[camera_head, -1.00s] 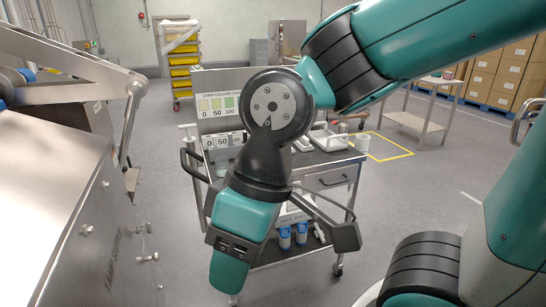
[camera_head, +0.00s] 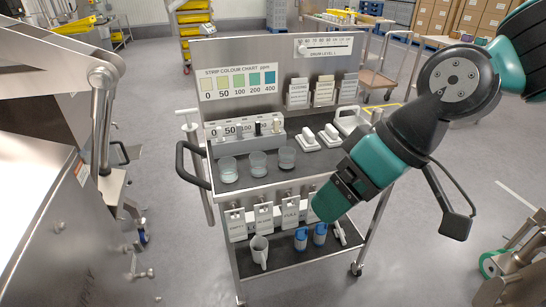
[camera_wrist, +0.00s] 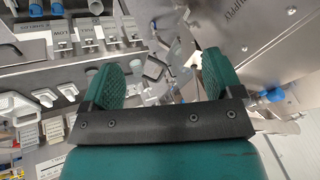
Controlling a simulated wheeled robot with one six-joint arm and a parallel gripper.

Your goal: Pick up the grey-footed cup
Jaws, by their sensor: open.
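Three clear cups stand in a row on the upper shelf of the steel cart in the head view: a left cup (camera_head: 228,170), a middle cup (camera_head: 258,163) and a right cup (camera_head: 286,157). The right cup looks darker and greyer at its base; the feet are too small to tell apart surely. My gripper (camera_head: 330,201) hangs to the right of the cups, at the cart's front edge and apart from them. In the wrist view my gripper (camera_wrist: 162,78) shows two teal fingers spread apart with nothing held between them.
A strip rack (camera_head: 245,130) stands behind the cups, below a colour chart (camera_head: 240,84). White trays (camera_head: 320,138) lie to their right. The lower shelf holds a white jug (camera_head: 259,252) and blue-capped bottles (camera_head: 310,236). A steel machine (camera_head: 40,220) flanks the left.

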